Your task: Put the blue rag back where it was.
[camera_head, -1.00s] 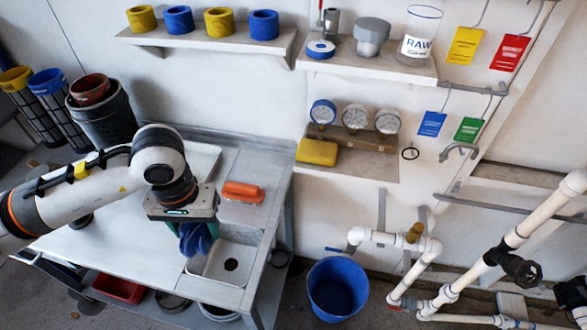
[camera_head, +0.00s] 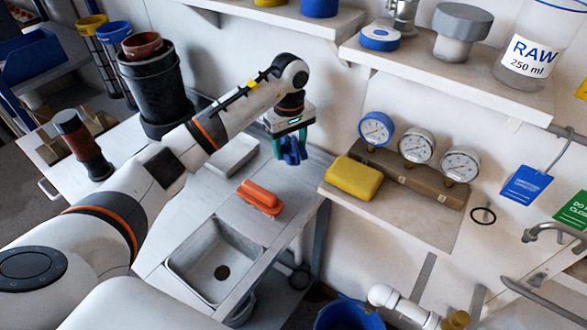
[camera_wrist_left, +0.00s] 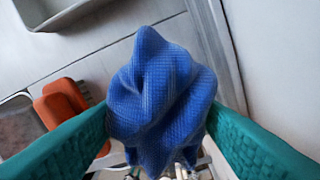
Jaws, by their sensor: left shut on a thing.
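The blue rag (camera_head: 291,152) hangs bunched from my left gripper (camera_head: 288,137) in the head view, near the back right corner of the metal bench. In the left wrist view the rag (camera_wrist_left: 160,100) shows large and folded between the green fingers, which are shut on it. The rag seems to be in the air above or near the bench edge; the exact height is hard to tell. My right gripper is not in view.
An orange brush-like block (camera_head: 260,197) lies on the bench (camera_head: 213,213) behind the sink (camera_head: 217,262). A shelf (camera_head: 400,211) with a yellow sponge (camera_head: 353,178) and gauges (camera_head: 417,145) is to the right. A black bucket (camera_head: 157,92) stands behind my arm. A blue bucket (camera_head: 349,314) is below.

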